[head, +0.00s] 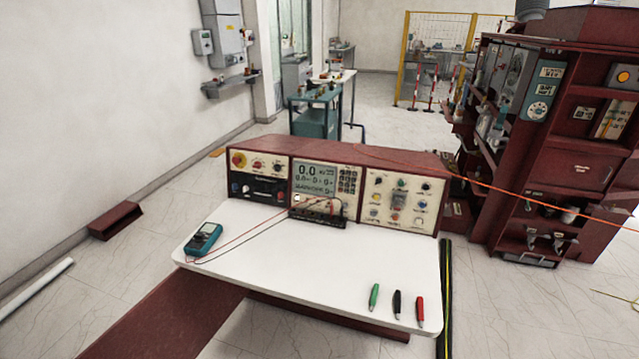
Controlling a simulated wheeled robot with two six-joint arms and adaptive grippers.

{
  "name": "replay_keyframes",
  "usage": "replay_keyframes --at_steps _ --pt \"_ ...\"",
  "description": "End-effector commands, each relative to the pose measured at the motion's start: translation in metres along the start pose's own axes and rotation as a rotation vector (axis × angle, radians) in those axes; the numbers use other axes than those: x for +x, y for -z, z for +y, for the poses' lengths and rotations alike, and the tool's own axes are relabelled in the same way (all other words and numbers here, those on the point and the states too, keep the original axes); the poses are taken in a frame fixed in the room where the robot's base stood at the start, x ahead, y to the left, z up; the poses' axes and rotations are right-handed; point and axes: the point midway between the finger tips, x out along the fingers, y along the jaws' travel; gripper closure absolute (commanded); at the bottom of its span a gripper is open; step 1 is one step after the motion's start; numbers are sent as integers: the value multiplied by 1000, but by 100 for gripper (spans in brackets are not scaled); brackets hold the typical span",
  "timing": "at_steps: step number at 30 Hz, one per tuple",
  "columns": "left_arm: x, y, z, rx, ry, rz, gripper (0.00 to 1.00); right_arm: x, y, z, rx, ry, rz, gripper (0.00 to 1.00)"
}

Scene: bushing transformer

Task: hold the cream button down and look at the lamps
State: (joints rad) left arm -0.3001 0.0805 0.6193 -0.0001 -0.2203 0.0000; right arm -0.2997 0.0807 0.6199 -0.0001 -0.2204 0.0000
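A dark red console (340,148) with three panels stands at the back of a white worktop (300,265). Its right panel (388,222) is cream and carries several small coloured buttons, lamps or knobs around a grey switch (399,200). Its middle panel has a display (315,178) reading 0.0 at the top. Its left panel has a large red knob (238,160). I cannot tell which small round part is the cream button, or whether any lamp is lit. Neither of my grippers is in view.
A teal multimeter (204,238) with red and black leads lies at the worktop's left. Green (374,296), black (397,304) and red (420,311) probes lie front right. The worktop's middle is mostly clear. A dark red cabinet (580,165) stands right, with an orange cable (500,187) running across.

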Motion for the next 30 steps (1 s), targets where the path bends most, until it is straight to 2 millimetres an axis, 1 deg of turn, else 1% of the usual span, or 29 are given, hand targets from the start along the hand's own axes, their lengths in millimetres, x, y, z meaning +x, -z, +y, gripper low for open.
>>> replay_keyframes --at_steps 2,9,30 --pt "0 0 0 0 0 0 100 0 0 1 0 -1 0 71" --pt "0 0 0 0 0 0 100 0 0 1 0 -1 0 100" --pt "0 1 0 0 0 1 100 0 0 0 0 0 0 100"
